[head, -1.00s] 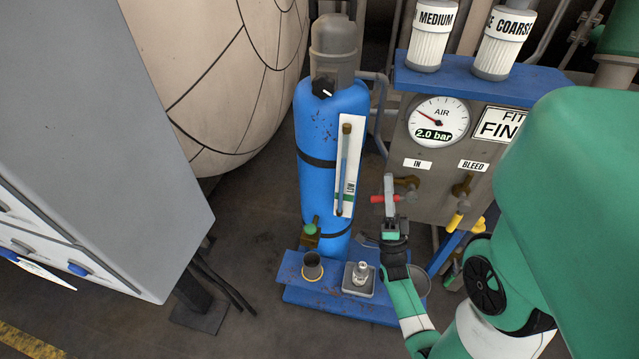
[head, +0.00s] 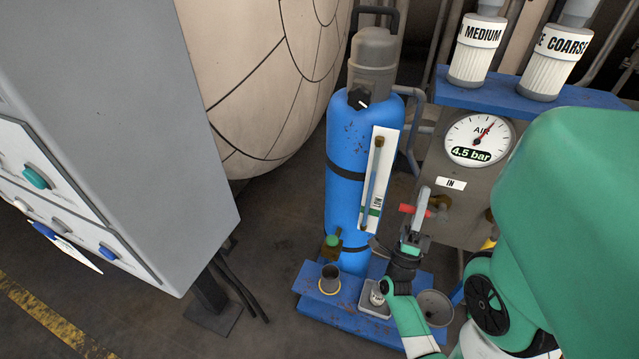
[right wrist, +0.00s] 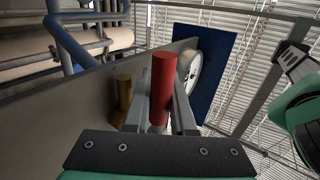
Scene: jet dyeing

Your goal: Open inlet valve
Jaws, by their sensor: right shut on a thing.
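The inlet valve's red handle (head: 406,208) is under the IN label (head: 451,183) on the grey panel (head: 432,170). My right gripper (head: 421,208) is shut on this handle. In the right wrist view the red handle (right wrist: 160,88) stands between the two grey fingers of my right gripper (right wrist: 160,110). The brass valve body (head: 442,203) is just behind the handle. The air gauge (head: 478,139) above reads 4.5 bar. My left gripper is in neither view.
A blue cylinder (head: 342,130) stands left of the panel on a blue base (head: 310,300). A grey cabinet (head: 130,100) is at the left. Filter cups (head: 478,52) sit on the blue shelf (head: 450,90). My green arm hides the panel's right part.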

